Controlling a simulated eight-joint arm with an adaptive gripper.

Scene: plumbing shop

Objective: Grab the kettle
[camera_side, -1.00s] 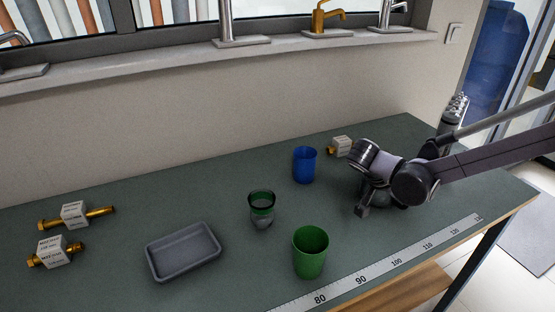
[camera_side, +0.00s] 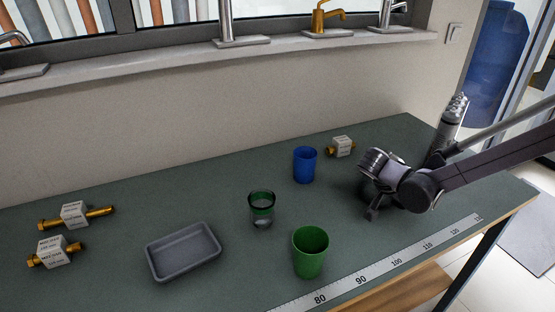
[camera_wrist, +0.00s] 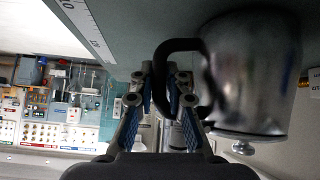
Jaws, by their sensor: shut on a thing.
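The kettle (camera_wrist: 252,75) is a shiny metal pot with a black handle (camera_wrist: 165,62), large at the right of the wrist view. Its lid, with a round knob, faces the bottom of that view. My gripper (camera_wrist: 163,80) has its two blue-padded fingers on either side of the handle and is shut on it. The side view shows my gripper (camera_side: 372,212) low over the right part of the table. There my arm hides most or all of the kettle, so I cannot tell whether it is lifted.
A blue cup (camera_side: 305,165), a green-rimmed glass (camera_side: 261,210) and a green cup (camera_side: 310,252) stand left of my gripper. A boxed brass fitting (camera_side: 342,146) lies behind. A grey tray (camera_side: 183,272) is farther left. A ruler strip (camera_side: 395,263) runs along the front edge.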

